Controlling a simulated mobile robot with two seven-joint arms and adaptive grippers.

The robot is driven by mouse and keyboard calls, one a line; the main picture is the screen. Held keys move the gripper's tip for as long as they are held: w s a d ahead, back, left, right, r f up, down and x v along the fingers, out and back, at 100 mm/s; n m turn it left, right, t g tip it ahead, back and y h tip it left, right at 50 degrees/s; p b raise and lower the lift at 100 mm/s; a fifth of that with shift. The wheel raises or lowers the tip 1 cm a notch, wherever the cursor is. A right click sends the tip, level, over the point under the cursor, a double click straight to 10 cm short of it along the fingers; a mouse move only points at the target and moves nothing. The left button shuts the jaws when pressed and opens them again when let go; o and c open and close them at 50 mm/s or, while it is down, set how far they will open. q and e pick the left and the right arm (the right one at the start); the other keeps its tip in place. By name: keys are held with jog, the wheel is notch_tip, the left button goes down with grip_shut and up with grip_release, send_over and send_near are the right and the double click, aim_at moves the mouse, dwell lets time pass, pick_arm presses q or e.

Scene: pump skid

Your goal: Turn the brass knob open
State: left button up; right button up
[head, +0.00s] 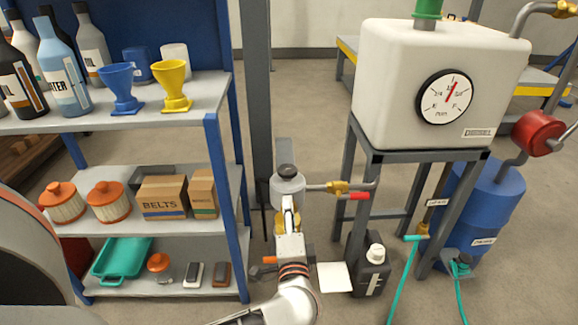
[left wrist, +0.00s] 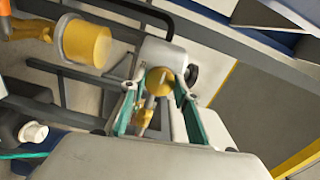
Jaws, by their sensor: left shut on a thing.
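The brass knob shows in the left wrist view (left wrist: 159,82) as a rounded yellow piece in front of a pale grey housing (left wrist: 165,55). In the head view the same grey housing (head: 288,188) has a black cap on top and a pipe to its right. My left gripper (head: 289,213) reaches up to the front of the housing. In the left wrist view its teal-edged fingers (left wrist: 157,92) stand on both sides of the knob, shut on it. In the head view the gripper partly hides the knob. My right gripper is not in view.
A white tank with a gauge (head: 446,96) stands on a grey frame at right. A shelf (head: 180,105) with bottles and boxes stands left. A black jug (head: 370,274) is low down.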

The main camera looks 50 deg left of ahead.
pick_arm(q)
jog(key=shift+n, duration=0.3)
dwell(0.4)
jog(key=o, duration=1.1)
